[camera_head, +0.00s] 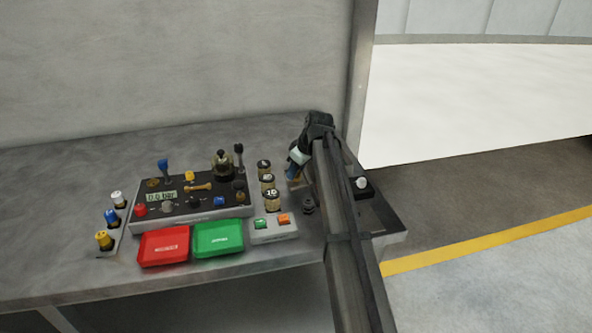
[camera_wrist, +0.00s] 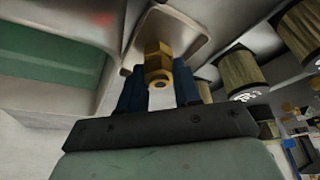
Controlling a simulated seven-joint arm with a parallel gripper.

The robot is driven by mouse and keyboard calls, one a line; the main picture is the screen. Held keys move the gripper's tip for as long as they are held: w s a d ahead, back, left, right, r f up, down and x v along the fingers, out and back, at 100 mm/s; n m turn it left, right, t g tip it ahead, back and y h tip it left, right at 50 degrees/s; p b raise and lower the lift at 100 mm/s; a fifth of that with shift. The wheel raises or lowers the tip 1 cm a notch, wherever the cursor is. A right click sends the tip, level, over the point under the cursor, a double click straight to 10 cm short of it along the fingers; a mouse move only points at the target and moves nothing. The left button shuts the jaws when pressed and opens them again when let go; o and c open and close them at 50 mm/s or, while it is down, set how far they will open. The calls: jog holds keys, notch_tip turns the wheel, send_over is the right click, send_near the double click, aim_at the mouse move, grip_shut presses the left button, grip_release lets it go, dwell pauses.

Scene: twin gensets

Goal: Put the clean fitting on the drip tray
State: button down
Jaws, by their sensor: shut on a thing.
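My gripper (camera_wrist: 160,92) has blue fingers shut on a brass hex fitting (camera_wrist: 158,62), which shows a round bore facing the wrist camera. The fitting's surface looks bright, with no dirt visible. A small pale tray (camera_wrist: 187,30) with a raised, rounded rim lies just beyond the fitting in the wrist view; it looks like the drip tray. I cannot tell whether the fitting touches it. In the head view my gripper (camera_head: 293,172) is low over the bench's right part, and my arm hides most of the tray area.
Several labelled jars (camera_head: 268,181) stand left of my gripper. A white-knobbed block (camera_head: 362,184) is at right.

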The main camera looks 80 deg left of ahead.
jog(key=shift+f, duration=0.15)
jog(key=c, duration=1.1)
grip_release()
jog(key=v, duration=1.2)
